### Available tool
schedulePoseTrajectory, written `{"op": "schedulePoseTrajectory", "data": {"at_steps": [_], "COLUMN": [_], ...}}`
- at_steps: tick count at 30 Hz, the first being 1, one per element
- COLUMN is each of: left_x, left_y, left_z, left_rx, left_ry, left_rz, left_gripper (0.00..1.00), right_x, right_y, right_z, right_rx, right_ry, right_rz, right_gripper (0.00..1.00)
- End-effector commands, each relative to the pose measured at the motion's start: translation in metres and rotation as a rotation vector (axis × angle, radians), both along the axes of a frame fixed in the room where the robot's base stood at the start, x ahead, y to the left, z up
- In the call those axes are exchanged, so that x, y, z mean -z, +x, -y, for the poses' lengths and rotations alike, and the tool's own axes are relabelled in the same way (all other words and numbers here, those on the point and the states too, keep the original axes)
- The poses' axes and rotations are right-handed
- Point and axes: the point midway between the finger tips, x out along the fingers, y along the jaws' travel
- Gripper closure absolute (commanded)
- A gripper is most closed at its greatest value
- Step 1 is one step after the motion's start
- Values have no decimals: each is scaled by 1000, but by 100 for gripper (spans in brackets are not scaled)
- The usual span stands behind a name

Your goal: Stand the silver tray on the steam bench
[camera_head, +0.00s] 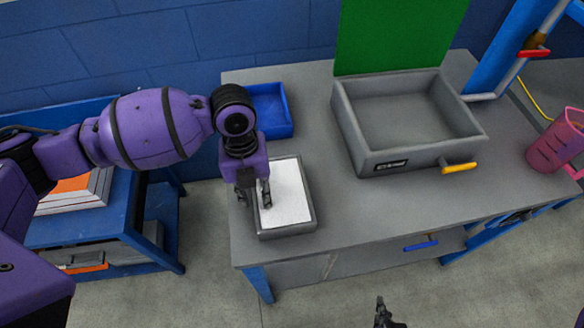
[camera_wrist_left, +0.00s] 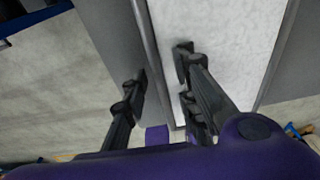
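The silver tray (camera_head: 288,231), a shallow grey-rimmed rectangle with a white inside, lies flat near the left front of the grey bench top (camera_head: 345,215). My left gripper (camera_head: 254,201) points down at the tray's left rim, fingers apart. In the left wrist view the gripper (camera_wrist_left: 162,66) has one finger outside the tray's long wall and the other over the white inside (camera_wrist_left: 215,45); contact with the wall cannot be told. Only a dark tip of my right gripper (camera_head: 385,315) shows at the bottom edge; its opening is unclear. Nothing in view is labelled as the steam bench.
A small blue tray (camera_head: 284,132) sits behind the silver tray. A grey open basin (camera_head: 350,135) with a raised green panel (camera_head: 395,35) and yellow handle (camera_head: 459,168) stands mid-bench. A pink jug (camera_head: 557,140) is at right. A lower blue table (camera_head: 100,228) stands left. Bench front centre is clear.

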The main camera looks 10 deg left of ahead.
Motion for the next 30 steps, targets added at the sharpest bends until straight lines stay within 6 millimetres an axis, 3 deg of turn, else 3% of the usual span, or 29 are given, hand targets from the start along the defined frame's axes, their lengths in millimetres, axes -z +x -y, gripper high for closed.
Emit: {"op": "schedulePoseTrajectory", "data": {"at_steps": [8, 11, 22, 30], "left_x": [-5, -18, -95, -121], "left_y": [0, 3, 13, 16], "left_z": [0, -1, -6, -7], "left_rx": [0, 0, 1, 0], "left_ry": [0, 1, -1, -1], "left_rz": [0, 2, 2, -2], "left_gripper": [74, 74, 74, 74], "right_x": [0, -1, -6, -5], "right_y": [0, 1, 2, -1], "right_z": [0, 0, 0, -1], "right_rx": [0, 0, 1, 2], "right_ry": [0, 0, 1, 3], "right_rz": [-1, 1, 7, 0], "right_gripper": [100, 100, 100, 100]}}
